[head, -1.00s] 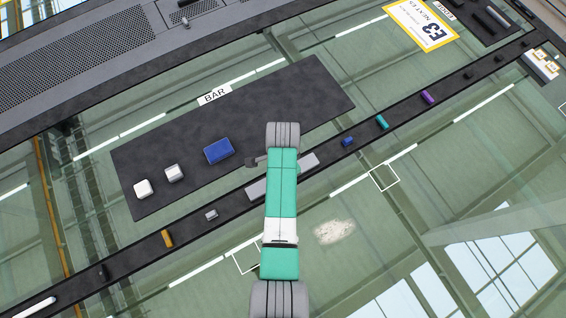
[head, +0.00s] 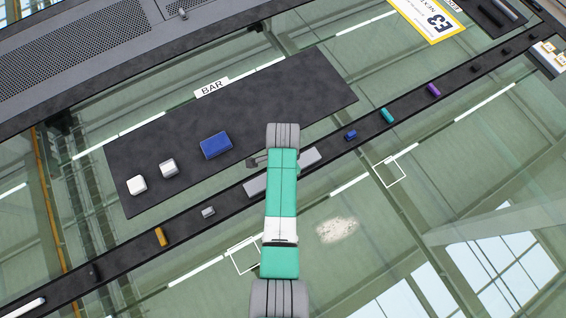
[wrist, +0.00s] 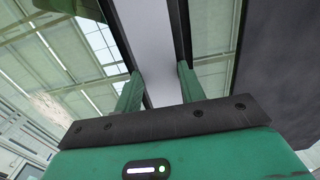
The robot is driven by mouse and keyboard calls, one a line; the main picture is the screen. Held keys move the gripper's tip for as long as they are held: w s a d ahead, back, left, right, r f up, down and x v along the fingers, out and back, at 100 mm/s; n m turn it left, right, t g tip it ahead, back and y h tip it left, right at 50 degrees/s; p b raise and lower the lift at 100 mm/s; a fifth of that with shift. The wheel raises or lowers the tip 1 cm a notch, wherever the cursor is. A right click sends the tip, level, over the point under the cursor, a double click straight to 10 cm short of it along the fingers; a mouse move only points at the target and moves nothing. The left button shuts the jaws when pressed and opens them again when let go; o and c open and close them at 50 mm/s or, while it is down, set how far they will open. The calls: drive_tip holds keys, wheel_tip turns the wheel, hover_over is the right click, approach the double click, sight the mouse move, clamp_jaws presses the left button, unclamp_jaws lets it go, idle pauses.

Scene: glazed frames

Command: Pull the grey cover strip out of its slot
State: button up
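The grey cover strip (head: 256,186) lies along the dark channel (head: 232,201) in the head view. My arm crosses above it and hides its middle; its right end shows on the other side of the arm. In the wrist view the strip (wrist: 148,35) runs between the two green fingers of my gripper (wrist: 159,72), with dark channel edges along both sides. The fingers stand apart, one on each side of the strip. I see no clear contact with it. The fingertips are hidden behind my arm in the head view.
A dark mat (head: 310,88) holds a blue block (head: 216,145) and two white blocks (head: 137,184). Along the channel sit an orange block (head: 160,237), a small grey block (head: 208,211), a small blue piece (head: 350,134), a teal piece (head: 387,115) and a purple piece (head: 433,90). Reflective glass lies around.

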clamp_jaws()
drive_tip(key=shift+r+p, duration=0.35)
drive_tip(key=shift+r+p, duration=1.25)
drive_tip(key=shift+r, duration=0.1)
